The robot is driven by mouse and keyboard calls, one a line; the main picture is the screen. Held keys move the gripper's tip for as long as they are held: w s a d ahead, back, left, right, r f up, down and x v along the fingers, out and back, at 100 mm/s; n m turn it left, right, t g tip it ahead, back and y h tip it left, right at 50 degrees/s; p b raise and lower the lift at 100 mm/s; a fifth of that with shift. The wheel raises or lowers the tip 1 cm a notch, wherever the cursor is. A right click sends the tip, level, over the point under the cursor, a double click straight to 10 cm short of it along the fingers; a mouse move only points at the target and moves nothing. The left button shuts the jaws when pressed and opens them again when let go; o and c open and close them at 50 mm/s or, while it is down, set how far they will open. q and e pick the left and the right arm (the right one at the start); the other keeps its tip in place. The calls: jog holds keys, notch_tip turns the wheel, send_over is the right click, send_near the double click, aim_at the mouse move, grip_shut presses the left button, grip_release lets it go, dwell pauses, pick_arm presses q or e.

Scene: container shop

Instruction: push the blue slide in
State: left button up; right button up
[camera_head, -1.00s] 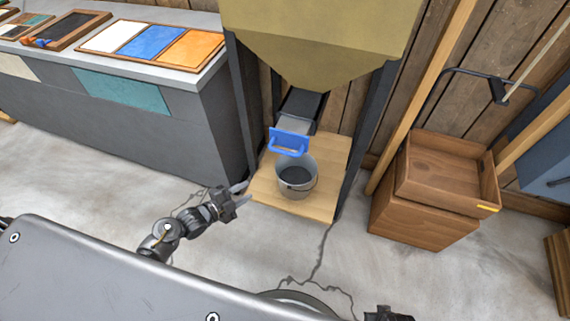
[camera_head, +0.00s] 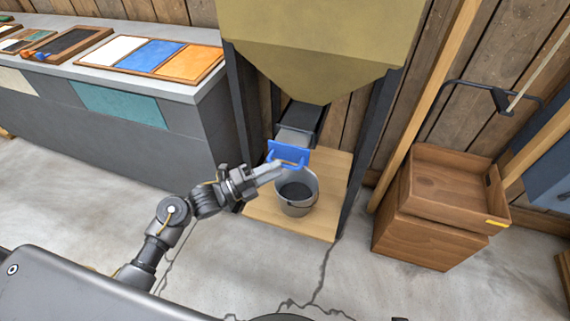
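The blue slide (camera_head: 289,152) is a blue plate with a handle at the front of a grey tray under the hopper's chute. The grey slide body (camera_head: 294,136) shows behind the plate, sticking out of the dark channel (camera_head: 305,114). My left gripper (camera_head: 279,168) reaches in from the left, its fingertips close to the handle's lower left; I cannot tell whether they touch it. Its fingers look close together, but their gap is not clear. A dark bit of my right arm (camera_head: 400,319) may show at the bottom edge; its gripper is not visible.
A grey bucket (camera_head: 304,207) with dark contents stands on a wooden board (camera_head: 262,218) below the slide. The yellow hopper (camera_head: 318,40) hangs above between dark posts (camera_head: 367,145). Wooden crates (camera_head: 425,235) stand at right, a grey counter (camera_head: 190,140) at left. The floor in front is clear.

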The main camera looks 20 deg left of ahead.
aim_at(285, 165)
pick_arm(q)
jog(key=shift+x, duration=2.05)
jog(key=shift+c, duration=0.2)
grip_shut()
